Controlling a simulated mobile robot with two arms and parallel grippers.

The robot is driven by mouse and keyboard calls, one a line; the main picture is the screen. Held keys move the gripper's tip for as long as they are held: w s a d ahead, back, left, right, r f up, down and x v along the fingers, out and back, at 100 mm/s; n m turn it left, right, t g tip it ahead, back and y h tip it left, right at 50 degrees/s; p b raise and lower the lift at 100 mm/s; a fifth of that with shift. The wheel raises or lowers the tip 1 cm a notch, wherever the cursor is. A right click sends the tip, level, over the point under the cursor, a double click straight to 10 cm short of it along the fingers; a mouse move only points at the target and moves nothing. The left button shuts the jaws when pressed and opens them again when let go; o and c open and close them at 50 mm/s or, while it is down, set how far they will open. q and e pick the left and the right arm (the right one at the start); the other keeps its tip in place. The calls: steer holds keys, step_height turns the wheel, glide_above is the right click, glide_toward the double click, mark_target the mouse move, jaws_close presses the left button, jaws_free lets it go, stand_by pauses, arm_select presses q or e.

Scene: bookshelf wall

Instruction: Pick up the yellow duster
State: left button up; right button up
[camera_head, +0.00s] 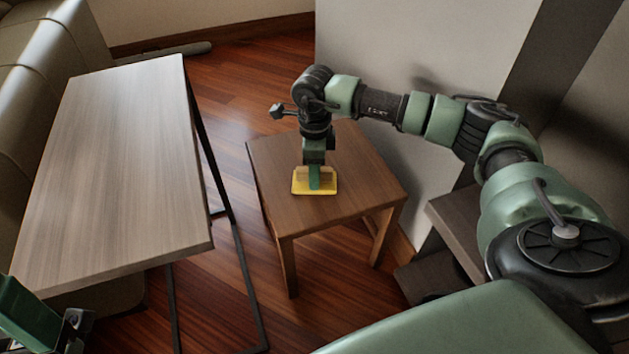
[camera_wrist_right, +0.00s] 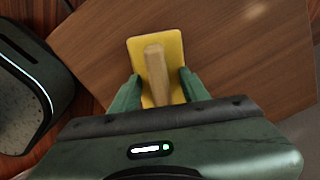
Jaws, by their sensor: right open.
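The yellow duster (camera_head: 299,188) lies flat on the small wooden table (camera_head: 358,165). It is a yellow pad with a wooden handle on top, and it also shows in the right wrist view (camera_wrist_right: 142,52). My right gripper (camera_head: 315,184) points down over the duster. In the right wrist view its green fingers (camera_wrist_right: 159,78) are open, one on each side of the wooden handle, with a gap to it. Part of the duster is hidden behind the gripper. My left gripper (camera_head: 75,328) shows only partly at the bottom left corner, and its opening is unclear.
A long grey-wood table (camera_head: 115,160) with dark metal legs stands to the left, its top bare. A beige sofa (camera_head: 30,60) runs behind it. A pale wall panel (camera_head: 400,50) and low dark shelves (camera_head: 450,230) are to the right. The small table is otherwise clear.

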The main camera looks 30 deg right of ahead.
jaws_close()
steer(key=shift+r, duration=0.15)
